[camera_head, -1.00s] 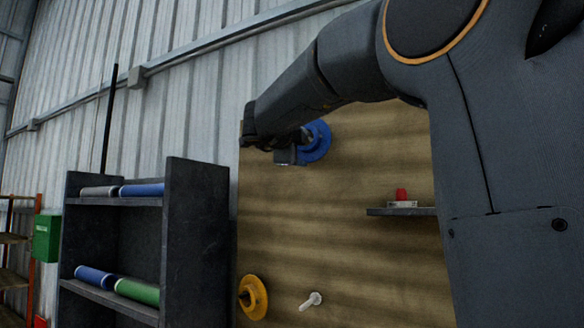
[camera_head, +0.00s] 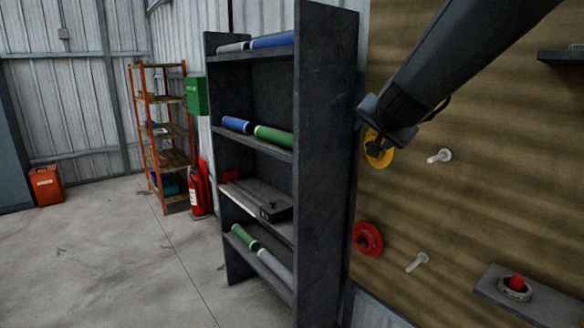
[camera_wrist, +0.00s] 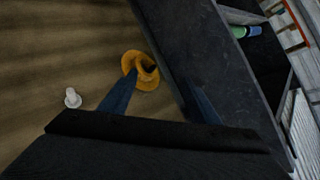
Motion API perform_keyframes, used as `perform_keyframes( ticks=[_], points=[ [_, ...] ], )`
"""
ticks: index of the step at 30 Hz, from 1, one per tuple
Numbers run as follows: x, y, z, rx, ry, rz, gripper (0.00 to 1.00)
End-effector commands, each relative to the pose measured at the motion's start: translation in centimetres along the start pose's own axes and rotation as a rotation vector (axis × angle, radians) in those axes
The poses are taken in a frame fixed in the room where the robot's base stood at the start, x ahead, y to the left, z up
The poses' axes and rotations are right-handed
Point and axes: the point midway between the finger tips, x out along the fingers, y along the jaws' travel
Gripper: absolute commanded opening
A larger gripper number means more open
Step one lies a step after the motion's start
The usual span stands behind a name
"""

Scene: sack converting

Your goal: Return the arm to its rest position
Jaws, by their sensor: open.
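My arm (camera_head: 455,60) reaches in from the upper right in the head view, extended down and to the left. My gripper (camera_head: 378,138) is in front of the wooden board beside the shelf, overlapping the yellow spool (camera_head: 379,155) in the picture. In the wrist view my gripper (camera_wrist: 164,82) has its two dark fingers spread apart with nothing between them. The yellow spool (camera_wrist: 135,60) shows beyond the left finger; I cannot tell how far off it is.
A dark shelf (camera_head: 325,170) with colored rolls stands close left of my gripper. The board (camera_head: 480,180) carries white pegs (camera_head: 440,156), a red spool (camera_head: 367,239) and a small ledge (camera_head: 545,305) with a red-topped item. Open floor (camera_head: 110,260) lies left, with a fire extinguisher (camera_head: 198,190).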

Motion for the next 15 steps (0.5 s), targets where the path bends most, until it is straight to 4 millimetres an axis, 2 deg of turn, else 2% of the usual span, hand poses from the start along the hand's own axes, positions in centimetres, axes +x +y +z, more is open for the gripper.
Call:
perform_keyframes(
  ticks=[1, 6, 8, 12, 15],
  points=[
    [0.1, 1.7, 3.2, -0.053, -0.072, 0.02, 0.56],
    [-1.3, 7.7, 13.3, -0.235, -0.324, 0.085, 0.56],
    [-2.3, 10.0, 16.5, -0.296, -0.412, 0.11, 0.56],
    [-5.7, 15.7, 23.5, -0.433, -0.621, 0.171, 0.56],
    [-8.5, 19.3, 27.2, -0.518, -0.752, 0.211, 0.56]
  ],
)
